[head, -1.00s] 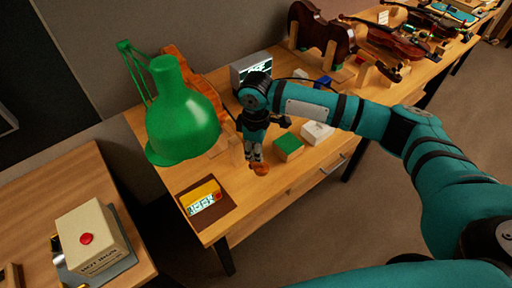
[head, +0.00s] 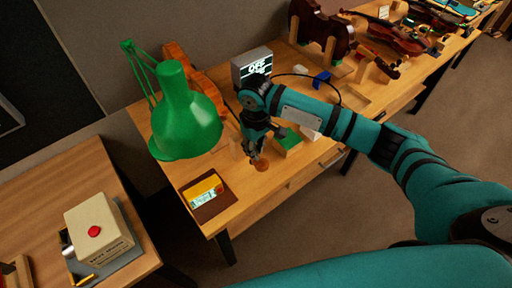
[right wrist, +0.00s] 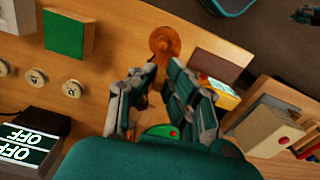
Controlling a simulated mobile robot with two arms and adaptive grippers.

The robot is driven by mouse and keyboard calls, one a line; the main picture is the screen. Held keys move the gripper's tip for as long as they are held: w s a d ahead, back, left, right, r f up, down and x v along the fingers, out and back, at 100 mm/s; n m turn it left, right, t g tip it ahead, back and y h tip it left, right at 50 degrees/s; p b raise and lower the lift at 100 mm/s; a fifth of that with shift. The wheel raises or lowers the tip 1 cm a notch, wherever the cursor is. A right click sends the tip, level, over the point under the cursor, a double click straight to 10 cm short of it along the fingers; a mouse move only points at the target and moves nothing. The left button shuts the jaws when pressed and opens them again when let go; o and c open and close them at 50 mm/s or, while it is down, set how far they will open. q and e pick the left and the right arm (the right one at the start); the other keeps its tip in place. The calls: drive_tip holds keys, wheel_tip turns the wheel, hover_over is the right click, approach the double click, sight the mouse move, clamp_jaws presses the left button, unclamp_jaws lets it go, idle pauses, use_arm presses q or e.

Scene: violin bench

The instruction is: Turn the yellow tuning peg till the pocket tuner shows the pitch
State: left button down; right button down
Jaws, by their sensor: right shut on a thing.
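In the right wrist view the fingers (right wrist: 155,88) are around the neck end below the scroll (right wrist: 165,42). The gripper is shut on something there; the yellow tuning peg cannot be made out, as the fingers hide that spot. The yellow pocket tuner (head: 206,190) lies on a brown mat near the bench corner, its lit screen too small to read. A dark, teal-trimmed piece, perhaps my left gripper (right wrist: 306,15), shows at the wrist view's corner.
A green lamp (head: 187,118) stands left of my right gripper. A green block (head: 288,138) is close on its right. A display (head: 252,65) reading OFF stands behind. More violins (head: 385,38) lie farther along. A beige box (head: 98,228) with a red button sits on the side table.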

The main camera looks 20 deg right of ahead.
idle(0.4)
drive_tip(key=c, duration=1.7)
unclamp_jaws()
drive_tip(key=shift+o, duration=0.2)
wheel_tip(320, 180, up, 12)
